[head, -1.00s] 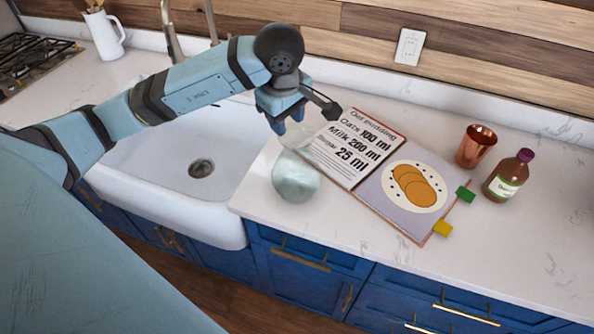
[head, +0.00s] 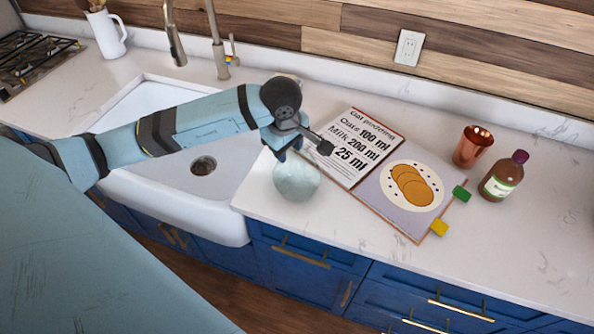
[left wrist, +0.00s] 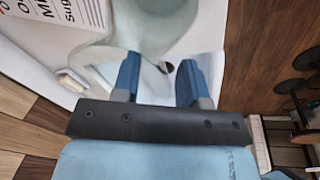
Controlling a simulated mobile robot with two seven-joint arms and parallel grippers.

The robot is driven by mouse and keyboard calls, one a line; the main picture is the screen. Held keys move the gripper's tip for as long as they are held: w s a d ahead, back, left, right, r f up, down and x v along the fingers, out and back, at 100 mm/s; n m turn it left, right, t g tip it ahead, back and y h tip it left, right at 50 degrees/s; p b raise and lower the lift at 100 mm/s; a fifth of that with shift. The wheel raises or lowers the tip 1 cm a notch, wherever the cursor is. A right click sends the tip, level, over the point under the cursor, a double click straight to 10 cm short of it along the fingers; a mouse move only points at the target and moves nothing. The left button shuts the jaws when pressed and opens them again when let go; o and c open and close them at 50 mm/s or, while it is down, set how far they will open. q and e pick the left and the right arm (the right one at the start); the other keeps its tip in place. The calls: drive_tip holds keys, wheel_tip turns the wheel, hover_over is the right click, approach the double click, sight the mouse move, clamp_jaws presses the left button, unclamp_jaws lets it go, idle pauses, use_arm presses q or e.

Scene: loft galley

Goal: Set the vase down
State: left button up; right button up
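The vase (head: 297,181) is pale, translucent and round-bodied. It is at the front left of the counter section right of the sink, close to the counter's front edge. My left gripper (head: 284,147) is at its upper part and hides the neck. In the left wrist view, the fingers (left wrist: 158,82) stand partly apart with pale glass of the vase (left wrist: 118,45) between and beyond them; they look shut on its neck. I cannot tell whether the base touches the counter. My right gripper is not in view.
An open recipe book (head: 405,192) lies just right of the vase. A copper cup (head: 472,147) and a brown bottle (head: 502,178) stand further right. The sink (head: 185,207) with its tap (head: 219,50) is left. The counter's front right is clear.

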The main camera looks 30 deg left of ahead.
use_arm(q)
clamp_jaws()
drive_tip(key=shift+s, duration=0.1)
idle(1.2)
